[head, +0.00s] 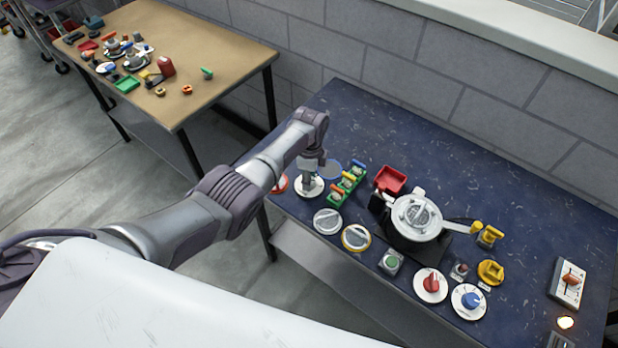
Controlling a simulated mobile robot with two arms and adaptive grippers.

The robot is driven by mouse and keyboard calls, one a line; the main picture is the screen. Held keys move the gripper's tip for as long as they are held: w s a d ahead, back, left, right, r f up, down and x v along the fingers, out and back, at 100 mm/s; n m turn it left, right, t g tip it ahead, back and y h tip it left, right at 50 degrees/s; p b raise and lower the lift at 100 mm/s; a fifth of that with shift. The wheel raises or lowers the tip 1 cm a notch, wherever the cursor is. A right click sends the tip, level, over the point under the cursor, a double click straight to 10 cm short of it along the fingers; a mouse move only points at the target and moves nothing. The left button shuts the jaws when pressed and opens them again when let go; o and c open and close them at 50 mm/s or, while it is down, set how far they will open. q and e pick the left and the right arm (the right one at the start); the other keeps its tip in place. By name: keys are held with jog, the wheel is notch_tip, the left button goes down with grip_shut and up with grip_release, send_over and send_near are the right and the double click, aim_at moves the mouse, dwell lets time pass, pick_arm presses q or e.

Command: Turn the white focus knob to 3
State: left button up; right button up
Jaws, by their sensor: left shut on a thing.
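My left gripper (311,179) points down at the left end of the dark blue table, over a round white dial plate (309,193). It is shut on the knob at the middle of that plate, which I take to be the white focus knob. The fingers hide the knob, and its pointer and the dial's numbers are too small or hidden to read. My right gripper is out of view.
Grey (327,221) and yellow-rimmed (356,237) dials are nearer the front. A pot (416,215) stands right. The table's back is clear.

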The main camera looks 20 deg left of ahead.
pick_arm(q)
jog(key=shift+w+r+m, duration=0.1)
jog(key=shift+m, duration=0.5)
jog(key=o, duration=1.1)
jog(key=shift+o, duration=0.2)
jog(key=shift+r, duration=0.15)
notch_tip(320, 180, up, 12)
jog(key=shift+w+f, duration=0.2)
jog(key=shift+w, duration=0.05)
